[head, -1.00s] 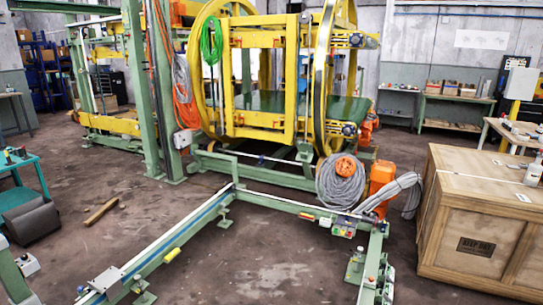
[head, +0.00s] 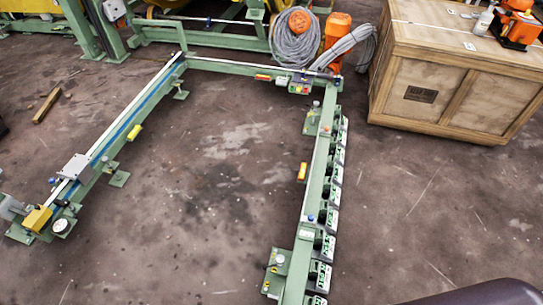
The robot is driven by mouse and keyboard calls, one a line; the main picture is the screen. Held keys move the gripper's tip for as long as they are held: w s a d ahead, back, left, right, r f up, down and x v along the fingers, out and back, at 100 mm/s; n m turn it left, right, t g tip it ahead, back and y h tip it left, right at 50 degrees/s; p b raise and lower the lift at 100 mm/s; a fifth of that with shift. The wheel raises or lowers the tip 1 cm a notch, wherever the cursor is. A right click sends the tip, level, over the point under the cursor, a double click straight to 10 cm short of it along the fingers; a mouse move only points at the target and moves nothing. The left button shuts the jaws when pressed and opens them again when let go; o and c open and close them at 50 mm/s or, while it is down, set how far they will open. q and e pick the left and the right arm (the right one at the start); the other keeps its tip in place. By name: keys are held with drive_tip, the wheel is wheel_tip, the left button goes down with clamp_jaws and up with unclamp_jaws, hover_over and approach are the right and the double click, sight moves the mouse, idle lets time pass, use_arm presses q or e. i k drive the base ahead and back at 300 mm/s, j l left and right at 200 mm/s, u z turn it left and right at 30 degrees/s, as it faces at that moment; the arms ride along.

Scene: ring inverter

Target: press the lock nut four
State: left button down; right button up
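No part that I can name for sure as lock nut four shows in the head view. A green rail (head: 312,190) runs down the right side of a low floor frame. Several small green-and-white units with black fittings (head: 323,273) line its outer side, too small to read any numbers. Small blue and pale knobs stand on or beside this rail, including a blue-topped one (head: 310,218). Neither of my grippers is in view.
A wooden crate (head: 425,100) stands at the upper right with an orange device (head: 517,27) on it. Coiled grey hose (head: 294,47) and an orange unit (head: 337,35) stand behind the frame. The left rail (head: 115,140) carries a yellow block. Floor inside the frame is clear.

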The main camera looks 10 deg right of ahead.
sight(265, 267)
drive_tip(key=j+z, duration=0.15)
drive_tip(key=j, duration=0.55)
drive_tip(key=j+z, duration=0.15)
drive_tip(key=j, duration=0.5)
drive_tip(key=j+z, duration=0.15)
drive_tip(key=j, duration=0.55)
drive_tip(key=j+z, duration=0.15)
drive_tip(key=j, duration=0.55)
drive_tip(key=k+j+z, duration=0.15)
drive_tip(key=j, duration=0.5)
